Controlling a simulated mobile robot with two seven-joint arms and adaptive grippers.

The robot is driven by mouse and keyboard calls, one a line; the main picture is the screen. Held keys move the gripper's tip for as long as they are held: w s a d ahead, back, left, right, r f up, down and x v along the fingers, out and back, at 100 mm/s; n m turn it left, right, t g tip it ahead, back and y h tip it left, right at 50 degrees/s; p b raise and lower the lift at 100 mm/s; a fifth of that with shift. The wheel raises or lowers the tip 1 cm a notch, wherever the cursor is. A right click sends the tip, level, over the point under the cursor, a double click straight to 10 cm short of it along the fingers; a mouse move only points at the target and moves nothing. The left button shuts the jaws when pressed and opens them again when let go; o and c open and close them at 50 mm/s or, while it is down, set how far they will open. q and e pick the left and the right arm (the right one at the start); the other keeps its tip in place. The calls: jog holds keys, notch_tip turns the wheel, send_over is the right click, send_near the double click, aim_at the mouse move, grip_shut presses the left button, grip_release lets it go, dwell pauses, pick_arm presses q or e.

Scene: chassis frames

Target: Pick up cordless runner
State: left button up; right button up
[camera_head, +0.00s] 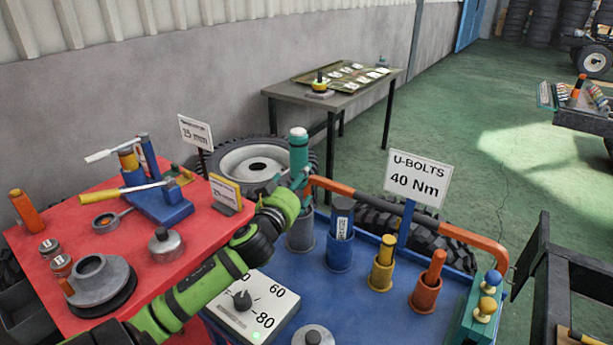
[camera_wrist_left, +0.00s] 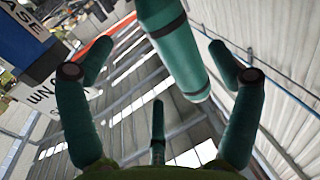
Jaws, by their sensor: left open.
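A teal cylindrical tool with a dark band, which looks like the cordless runner (camera_head: 299,148), stands upright above a grey holder (camera_head: 300,234) on the blue bench. My left gripper (camera_head: 299,181) is beside its lower part, with fingers spread. In the left wrist view the teal cylinder (camera_wrist_left: 172,38) comes in from the top between the spread fingers of my left gripper (camera_wrist_left: 160,73). I see no finger closed on it. The gripper and wrist hide part of the tool's lower end. My right gripper is not in view.
Blue (camera_head: 339,252), yellow (camera_head: 381,275) and orange (camera_head: 424,294) holders with tools stand to the right. An orange bar (camera_head: 460,234) and a U-BOLTS sign (camera_head: 417,178) rise behind them. A dial box (camera_head: 252,308) sits in front. A red table (camera_head: 190,262) with several tools lies left.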

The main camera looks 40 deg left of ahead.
aim_at(300, 170)
pick_arm(q)
jog(key=shift+w+a+r+p, duration=0.3)
jog(key=shift+w+p, duration=0.05)
jog(key=shift+w, duration=0.1)
jog(key=shift+w+a+r+p, duration=0.3)
jog(key=shift+w, duration=0.15)
jog(key=x, duration=0.2)
jog(key=shift+w+a+f+p, duration=0.2)
jog(key=shift+a+p, duration=0.05)
jog(key=shift+p, duration=0.05)
jog(key=shift+w+a+f, duration=0.15)
jog(key=shift+w+a, duration=0.05)
jog(key=shift+w, duration=0.45)
jog(key=c, duration=1.8)
jog(key=shift+r, duration=0.25)
jog(key=shift+a, duration=0.1)
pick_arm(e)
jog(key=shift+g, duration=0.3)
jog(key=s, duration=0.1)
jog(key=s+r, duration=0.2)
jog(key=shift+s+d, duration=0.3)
